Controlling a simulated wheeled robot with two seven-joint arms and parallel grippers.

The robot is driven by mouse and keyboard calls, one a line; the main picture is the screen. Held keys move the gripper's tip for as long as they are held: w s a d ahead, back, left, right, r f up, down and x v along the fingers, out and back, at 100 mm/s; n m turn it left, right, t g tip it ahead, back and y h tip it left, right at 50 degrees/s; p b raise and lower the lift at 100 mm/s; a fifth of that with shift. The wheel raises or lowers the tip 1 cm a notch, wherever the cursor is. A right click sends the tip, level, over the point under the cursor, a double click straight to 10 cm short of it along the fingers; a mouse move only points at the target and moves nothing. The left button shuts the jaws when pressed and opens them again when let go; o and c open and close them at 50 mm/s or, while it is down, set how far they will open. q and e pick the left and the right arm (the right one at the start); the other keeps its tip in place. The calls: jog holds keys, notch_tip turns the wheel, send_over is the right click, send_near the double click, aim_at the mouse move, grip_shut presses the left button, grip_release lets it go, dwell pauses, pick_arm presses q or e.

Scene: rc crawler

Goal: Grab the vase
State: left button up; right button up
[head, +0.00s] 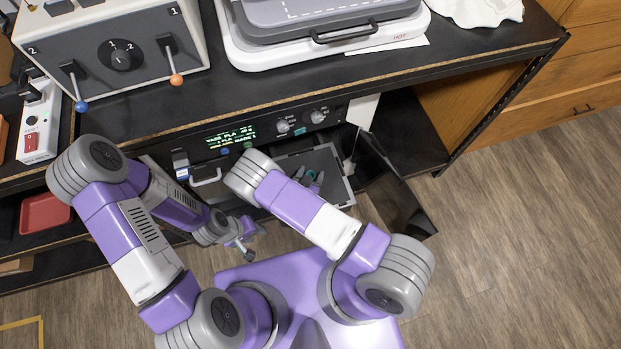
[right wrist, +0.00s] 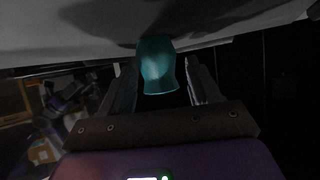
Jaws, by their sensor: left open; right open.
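A small teal vase (right wrist: 158,65) stands between the two spread fingers of my right gripper (right wrist: 162,88) in the right wrist view. The fingers are open, one on each side of it; I cannot tell whether either touches it. In the head view a bit of the teal vase (head: 309,174) shows at the fingertips of my right gripper (head: 314,182), over the dark bed (head: 335,160) of the printer. My right forearm hides part of this spot. My left gripper (head: 247,246) is open and empty, low in front of the shelf.
The printer's front panel (head: 230,137) has a lit display and knobs. Its dark door (head: 400,195) stands open to the right. A grey control box (head: 110,45) and a heat press (head: 325,35) are on the bench above. A red tray (head: 45,213) sits at the left.

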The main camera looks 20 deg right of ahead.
jog(key=shift+r, duration=0.1)
jog(key=c, duration=1.1)
